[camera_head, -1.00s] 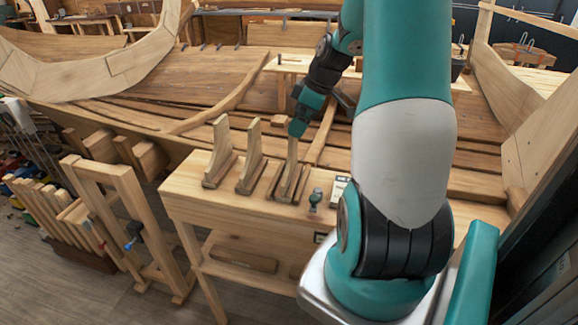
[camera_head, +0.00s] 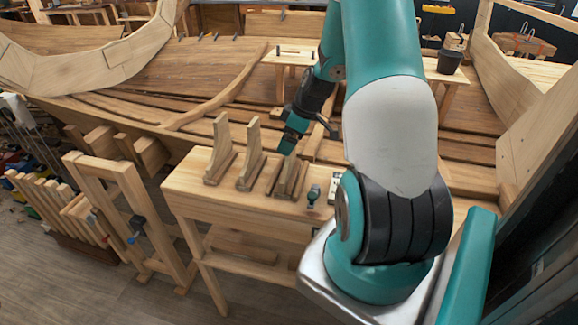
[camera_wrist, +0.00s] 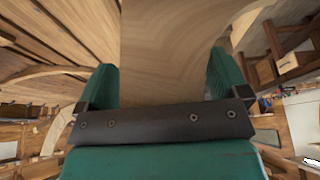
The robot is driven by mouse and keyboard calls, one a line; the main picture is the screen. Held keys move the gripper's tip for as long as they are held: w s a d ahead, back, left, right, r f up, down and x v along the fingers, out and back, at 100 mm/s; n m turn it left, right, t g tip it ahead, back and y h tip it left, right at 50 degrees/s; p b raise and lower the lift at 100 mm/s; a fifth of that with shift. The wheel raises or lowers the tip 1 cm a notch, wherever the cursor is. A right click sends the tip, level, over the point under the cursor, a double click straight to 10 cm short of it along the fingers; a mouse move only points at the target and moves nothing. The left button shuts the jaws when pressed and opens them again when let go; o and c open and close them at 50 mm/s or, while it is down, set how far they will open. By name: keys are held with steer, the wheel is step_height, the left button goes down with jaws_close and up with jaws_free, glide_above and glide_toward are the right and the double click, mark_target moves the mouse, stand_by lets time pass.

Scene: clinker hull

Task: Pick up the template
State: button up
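Several upright, curved wooden templates stand in slotted wooden blocks in a row on a light wooden bench. The left one (camera_head: 221,140) and the middle one (camera_head: 253,150) stand free. My gripper (camera_head: 287,150) is over the top of the right one (camera_head: 291,174), pointing down, and hides its upper part. In the wrist view a broad pale wooden face (camera_wrist: 165,50) lies between my two teal fingers (camera_wrist: 163,85). The fingers are wide apart, close beside its edges; firm contact does not show.
The bench (camera_head: 210,205) also holds a small teal-and-dark tool (camera_head: 313,195) right of the templates. The clinker hull (camera_head: 150,75) lies behind. A wooden trestle frame (camera_head: 125,200) stands to the left. A black bucket (camera_head: 450,62) sits on a stool at the back right.

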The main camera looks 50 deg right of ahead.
steer(key=c, duration=1.1)
steer(key=shift+c, duration=0.2)
steer(key=shift+r, duration=0.15)
